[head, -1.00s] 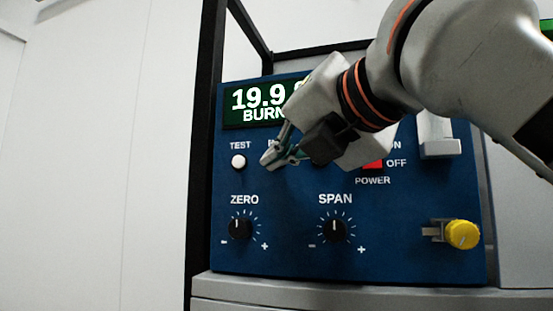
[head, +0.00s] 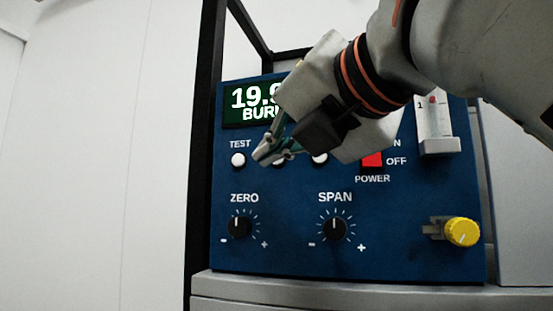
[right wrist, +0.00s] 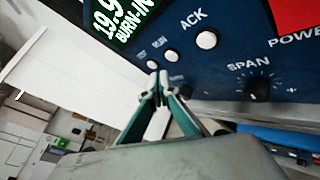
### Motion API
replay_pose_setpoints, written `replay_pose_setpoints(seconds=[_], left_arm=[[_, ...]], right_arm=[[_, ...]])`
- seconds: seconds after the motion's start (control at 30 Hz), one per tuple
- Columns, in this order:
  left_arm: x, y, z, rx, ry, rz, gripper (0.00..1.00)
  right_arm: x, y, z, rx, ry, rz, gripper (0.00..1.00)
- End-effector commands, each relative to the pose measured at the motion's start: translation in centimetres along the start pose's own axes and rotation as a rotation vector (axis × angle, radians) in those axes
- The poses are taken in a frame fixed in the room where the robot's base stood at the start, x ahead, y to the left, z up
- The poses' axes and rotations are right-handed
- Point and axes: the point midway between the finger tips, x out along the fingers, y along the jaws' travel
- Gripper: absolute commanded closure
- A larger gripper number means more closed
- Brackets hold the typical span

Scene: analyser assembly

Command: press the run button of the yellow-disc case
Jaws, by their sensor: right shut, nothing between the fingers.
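The blue case (head: 290,250) carries a yellow disc (head: 462,233) at its lower right. Its row of white round buttons has TEST (head: 238,160) at the left. The run button (right wrist: 171,56) shows in the right wrist view between TEST (right wrist: 153,65) and ACK (right wrist: 206,40). In the head view the run button is mostly hidden behind my right gripper (head: 262,156). That gripper is shut and empty, its tips in front of the panel between TEST and RUN. In the wrist view its fingertips (right wrist: 158,80) appear just below the run button; contact cannot be told. My left gripper is out of view.
A green display (head: 250,103) reading 19.9 and BURN-IN is partly covered by my arm. The red power switch (head: 372,160), ZERO knob (head: 240,228), SPAN knob (head: 334,229) and a flow tube (head: 434,120) are on the panel. A black frame post (head: 206,150) stands left.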

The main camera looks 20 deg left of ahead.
Motion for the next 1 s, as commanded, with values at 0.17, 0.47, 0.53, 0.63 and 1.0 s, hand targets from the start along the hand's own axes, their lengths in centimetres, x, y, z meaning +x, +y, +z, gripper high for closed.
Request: replay_pose_setpoints(seconds=[0.17,0.47,0.53,0.63,1.0], left_arm=[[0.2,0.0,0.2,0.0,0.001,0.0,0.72],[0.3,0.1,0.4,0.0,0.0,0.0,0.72],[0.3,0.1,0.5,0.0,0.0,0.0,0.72],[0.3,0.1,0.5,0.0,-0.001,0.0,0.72],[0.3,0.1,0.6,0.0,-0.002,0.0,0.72]], right_arm=[[-1.2,0.8,-0.9,-0.002,-0.001,0.0,1.0],[-2.5,1.8,-1.9,-0.001,-0.001,-0.001,1.0],[-2.6,1.8,-1.9,0.0,0.0,-0.001,1.0],[-2.5,1.8,-1.9,0.0,0.0,-0.002,1.0],[-2.5,1.8,-1.9,0.0,0.0,-0.001,1.0]])
